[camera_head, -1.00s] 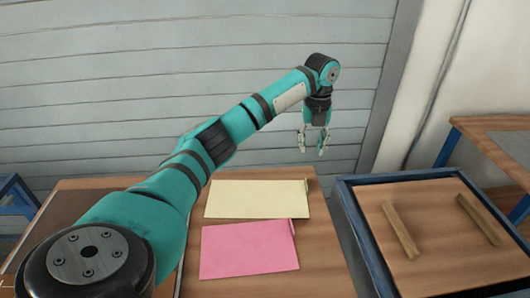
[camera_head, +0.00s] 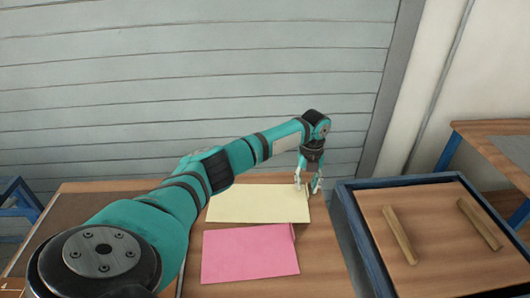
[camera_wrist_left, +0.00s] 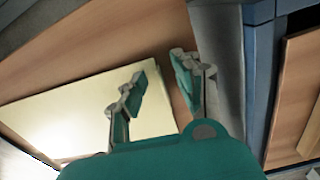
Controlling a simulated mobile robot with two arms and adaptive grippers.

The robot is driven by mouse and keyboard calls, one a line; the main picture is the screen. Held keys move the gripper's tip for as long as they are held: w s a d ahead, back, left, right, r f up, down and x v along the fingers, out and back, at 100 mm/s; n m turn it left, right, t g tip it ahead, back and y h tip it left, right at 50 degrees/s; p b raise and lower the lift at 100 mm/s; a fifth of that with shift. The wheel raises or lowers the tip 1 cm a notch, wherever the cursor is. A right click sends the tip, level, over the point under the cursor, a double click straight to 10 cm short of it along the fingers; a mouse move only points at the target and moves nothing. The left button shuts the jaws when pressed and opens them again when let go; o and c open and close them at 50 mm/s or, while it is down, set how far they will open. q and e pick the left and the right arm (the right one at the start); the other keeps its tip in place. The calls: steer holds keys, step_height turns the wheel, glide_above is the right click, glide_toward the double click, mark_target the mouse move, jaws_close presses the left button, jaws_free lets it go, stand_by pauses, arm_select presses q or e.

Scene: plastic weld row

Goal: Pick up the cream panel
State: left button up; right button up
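The cream panel (camera_head: 255,205) lies flat on the wooden table, behind the pink panel (camera_head: 250,254). My left gripper (camera_head: 309,187) is at the right end of the cream panel, fingers pointing down and apart. In the left wrist view the cream panel (camera_wrist_left: 60,118) shows at the left, and the left gripper (camera_wrist_left: 158,85) is open over its edge, one finger over the panel and the other over the wood. Whether the fingertips touch the panel cannot be told. My right gripper is not in view.
A blue-framed table (camera_head: 368,262) with two wooden strips (camera_head: 400,236) (camera_head: 479,223) stands to the right, across a narrow gap. A slatted grey wall (camera_head: 180,80) is behind. Bare table (camera_head: 322,262) shows to the right of the pink panel.

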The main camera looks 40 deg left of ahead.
arm_select(q)
jaws_close()
steer(key=shift+r, duration=0.15)
